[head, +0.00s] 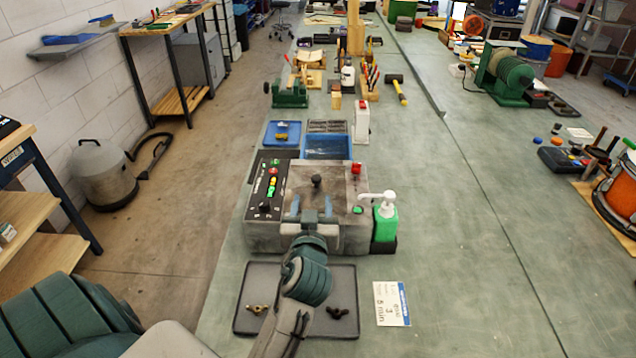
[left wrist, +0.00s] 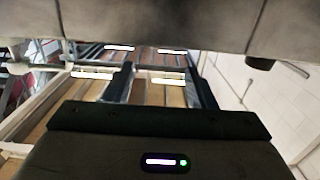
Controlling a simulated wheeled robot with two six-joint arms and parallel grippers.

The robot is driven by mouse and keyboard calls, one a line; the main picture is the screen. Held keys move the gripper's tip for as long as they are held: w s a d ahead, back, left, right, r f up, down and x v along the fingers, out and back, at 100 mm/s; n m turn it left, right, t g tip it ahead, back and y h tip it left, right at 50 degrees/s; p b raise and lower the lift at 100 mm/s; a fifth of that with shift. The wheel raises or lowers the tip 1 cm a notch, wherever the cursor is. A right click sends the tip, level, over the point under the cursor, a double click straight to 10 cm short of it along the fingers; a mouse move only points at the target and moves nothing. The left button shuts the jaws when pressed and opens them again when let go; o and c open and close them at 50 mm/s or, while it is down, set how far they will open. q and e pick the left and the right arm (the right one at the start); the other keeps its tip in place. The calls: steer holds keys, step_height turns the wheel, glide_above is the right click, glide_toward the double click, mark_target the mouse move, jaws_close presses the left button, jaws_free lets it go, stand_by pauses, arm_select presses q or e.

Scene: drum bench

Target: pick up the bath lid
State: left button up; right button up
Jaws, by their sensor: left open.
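The bath lid appears to be the grey slab with a dark upright knob (head: 317,181) on top of the grey bench unit (head: 272,237); its exact edges are hard to tell. My left gripper (head: 311,204) is at the front of the unit, just short of the knob, with its two fingers apart and nothing seen between them. In the left wrist view the open fingers (left wrist: 162,75) stand apart below a grey band, probably the unit, with a dark foot (left wrist: 260,63). My right gripper is not in view.
A blue open basin (head: 327,147) is behind the unit. A green pump bottle (head: 385,222) stands at its right. A dark tray (head: 258,283) with brass and dark wing-shaped parts lies in front, beside a white card (head: 391,304).

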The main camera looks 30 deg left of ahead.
mark_target(316, 181)
arm_select(q)
steer(key=x, duration=0.2)
steer(key=shift+w+f, duration=0.1)
steer(key=shift+w, duration=0.2)
steer(key=shift+w+a, duration=0.1)
steer(key=shift+w, duration=0.2)
steer(key=shift+w+a+r+p, duration=0.2)
steer(key=shift+w+a+p, duration=0.15)
steer(key=shift+w+p, duration=0.45)
steer(key=x, duration=0.1)
steer(key=p+x, duration=0.1)
steer(key=x, duration=0.1)
steer(key=shift+a+f, duration=0.1)
steer(key=shift+f, duration=0.1)
steer(key=shift+w+f, duration=0.1)
steer(key=shift+w, duration=0.1)
steer(key=shift+s, duration=0.1)
steer(key=c, duration=1)
jaws_close()
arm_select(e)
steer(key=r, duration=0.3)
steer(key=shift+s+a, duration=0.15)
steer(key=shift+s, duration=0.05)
